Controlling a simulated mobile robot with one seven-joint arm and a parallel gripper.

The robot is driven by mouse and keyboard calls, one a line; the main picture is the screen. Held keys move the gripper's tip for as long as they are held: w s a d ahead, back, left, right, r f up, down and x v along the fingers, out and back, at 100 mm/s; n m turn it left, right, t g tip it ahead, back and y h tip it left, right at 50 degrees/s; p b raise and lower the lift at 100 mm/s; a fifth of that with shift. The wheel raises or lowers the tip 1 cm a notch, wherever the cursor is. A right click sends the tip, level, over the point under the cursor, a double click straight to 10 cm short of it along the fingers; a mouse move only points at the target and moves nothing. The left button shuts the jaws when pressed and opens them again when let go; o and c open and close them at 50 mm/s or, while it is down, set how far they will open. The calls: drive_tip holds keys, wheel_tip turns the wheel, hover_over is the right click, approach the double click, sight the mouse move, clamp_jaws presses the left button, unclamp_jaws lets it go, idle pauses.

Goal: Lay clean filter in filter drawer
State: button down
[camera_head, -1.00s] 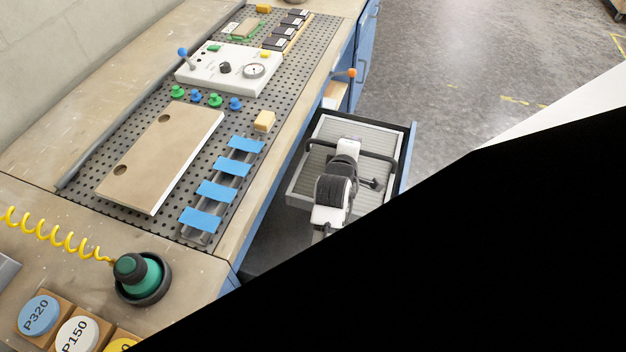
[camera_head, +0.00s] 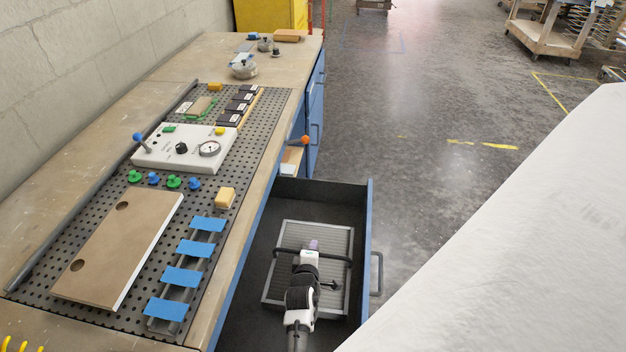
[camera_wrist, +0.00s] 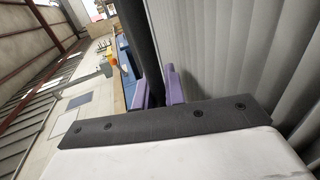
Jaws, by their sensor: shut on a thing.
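The filter (camera_head: 334,238) is a grey pleated panel with a light frame and a dark bar handle (camera_head: 340,261) across it. It lies flat within the outline of the open filter drawer (camera_head: 369,215), which has a dark inside and a blue front. I cannot tell whether it touches the drawer floor. My gripper (camera_head: 313,247) reaches over the filter and is shut on its handle. In the wrist view its purple fingertips (camera_wrist: 160,88) flank the dark handle (camera_wrist: 141,45), beside the pale pleats of the filter (camera_wrist: 225,50). My arm hides part of the filter's near side.
The workbench stands left of the drawer, with a perforated mat (camera_head: 150,205), a brown board (camera_head: 125,240), blue pads (camera_head: 183,277) and a white gauge box (camera_head: 186,148). An orange-tipped lever (camera_head: 305,140) stands just behind the drawer. Open floor (camera_head: 420,160) lies to the right.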

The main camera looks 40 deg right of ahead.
drive_tip(key=shift+f, duration=1.35)
drive_tip(key=shift+f, duration=0.2)
drive_tip(key=c, duration=1.5)
unclamp_jaws()
drive_tip(key=shift+o, duration=0.2)
drive_tip(key=shift+s+a+r, duration=0.1)
